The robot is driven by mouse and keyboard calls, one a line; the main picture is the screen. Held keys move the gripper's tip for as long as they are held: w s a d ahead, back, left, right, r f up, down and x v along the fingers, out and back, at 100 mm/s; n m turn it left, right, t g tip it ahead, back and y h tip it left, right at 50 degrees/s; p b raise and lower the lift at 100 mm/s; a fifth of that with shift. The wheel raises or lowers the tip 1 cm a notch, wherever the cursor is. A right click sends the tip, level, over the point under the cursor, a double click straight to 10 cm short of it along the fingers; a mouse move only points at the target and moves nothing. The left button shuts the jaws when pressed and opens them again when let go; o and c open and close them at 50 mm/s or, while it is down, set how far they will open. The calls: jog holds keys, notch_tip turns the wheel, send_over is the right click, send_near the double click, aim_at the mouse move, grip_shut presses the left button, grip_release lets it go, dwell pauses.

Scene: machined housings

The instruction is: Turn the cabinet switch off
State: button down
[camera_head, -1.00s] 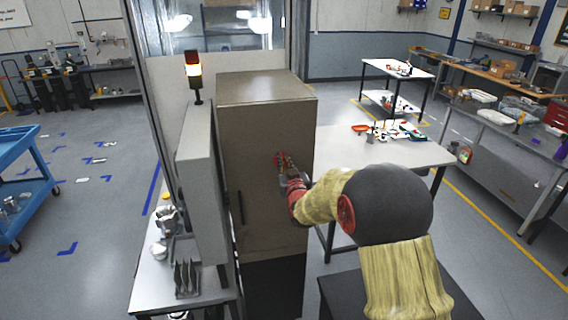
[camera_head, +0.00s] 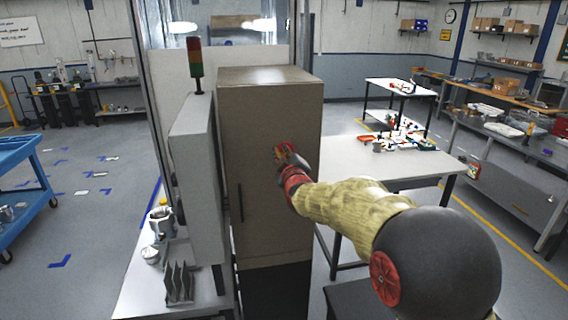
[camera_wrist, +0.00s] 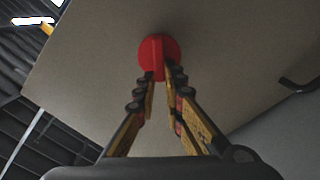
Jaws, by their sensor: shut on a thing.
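The tall beige-brown cabinet (camera_head: 268,215) stands at the centre of the head view. Its red round switch (camera_wrist: 158,48) is on the door face, with its raised grip roughly upright in the wrist view. The switch also shows as a small red spot in the head view (camera_head: 278,152), mostly covered by my gripper (camera_head: 284,156). In the wrist view my gripper's fingers (camera_wrist: 162,78) are closed on the two sides of the switch's grip. A stack light (camera_head: 195,62) beside the cabinet shows a red top and a green lower part, with no bright glow.
A grey panel (camera_head: 197,180) stands left of the cabinet, by a small table with metal parts (camera_head: 178,283). A dark handle (camera_head: 241,206) is on the cabinet door. A white table (camera_head: 385,162) with small items stands behind my arm. A blue cart (camera_head: 22,190) is far left.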

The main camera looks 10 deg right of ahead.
jog(key=shift+a+f+n+b, duration=0.1)
jog(key=shift+f+n+b, duration=0.2)
jog(key=shift+n+b, duration=0.8)
jog(key=shift+a+f+n+b, duration=0.2)
jog(key=shift+n+b, duration=0.45)
jog(key=shift+n, duration=1)
jog(key=shift+a+f+n+b, duration=0.1)
jog(key=shift+f+n+b, duration=0.25)
jog(key=shift+n+b, duration=0.75)
jog(key=shift+n, duration=0.35)
jog(key=c, duration=1.9)
grip_release()
jog(key=s, duration=1.2)
